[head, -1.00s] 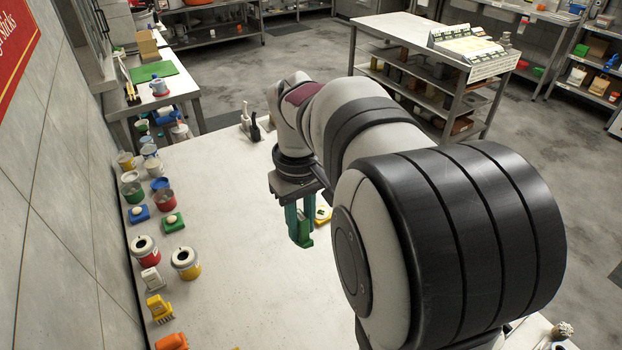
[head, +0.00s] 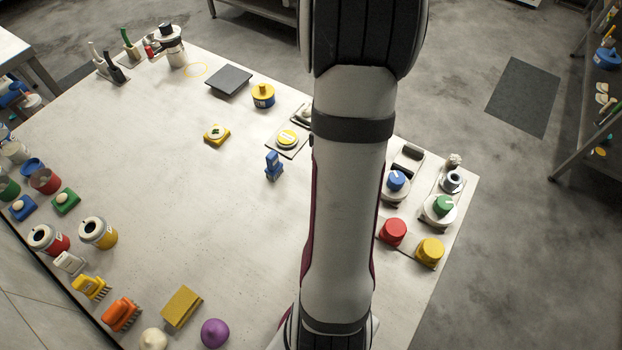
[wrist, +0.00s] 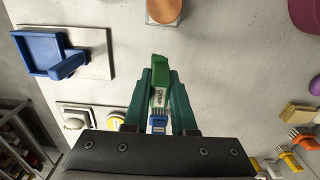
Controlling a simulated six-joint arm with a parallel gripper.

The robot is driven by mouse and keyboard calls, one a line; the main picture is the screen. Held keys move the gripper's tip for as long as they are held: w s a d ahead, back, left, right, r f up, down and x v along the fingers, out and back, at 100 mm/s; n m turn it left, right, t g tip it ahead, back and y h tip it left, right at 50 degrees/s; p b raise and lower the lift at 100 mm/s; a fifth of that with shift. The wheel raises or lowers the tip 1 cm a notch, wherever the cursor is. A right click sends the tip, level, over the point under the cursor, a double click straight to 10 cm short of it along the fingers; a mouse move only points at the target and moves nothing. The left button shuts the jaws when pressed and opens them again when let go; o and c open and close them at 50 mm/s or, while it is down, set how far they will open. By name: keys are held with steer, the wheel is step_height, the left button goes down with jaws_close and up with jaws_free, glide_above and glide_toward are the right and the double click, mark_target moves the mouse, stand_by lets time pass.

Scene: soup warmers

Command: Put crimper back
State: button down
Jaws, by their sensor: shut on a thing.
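My gripper (wrist: 160,84) shows in the wrist view with its two green fingers closed on a small green tool (wrist: 160,66). The tool has a white label with dark lettering; it may be the crimper, but I cannot tell its full shape. It is held above the white table. In the head view my arm crosses the right half of the picture, and the gripper and the held tool do not show.
In the head view a blue upright object (head: 273,168) stands mid-table near a yellow block (head: 217,134). Brushes and cans line the left. The table's middle left is clear.

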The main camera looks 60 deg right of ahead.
steer(key=w+f, duration=0.2)
steer(key=w, duration=0.1)
steer(key=shift+w+a, duration=0.15)
steer(key=shift+w, duration=0.05)
steer(key=shift+w+f, duration=0.2)
steer(key=shift+f, duration=1.95)
steer(key=shift+f, duration=0.1)
steer(key=c, duration=0.7)
jaws_free()
steer(key=shift+c, duration=0.2)
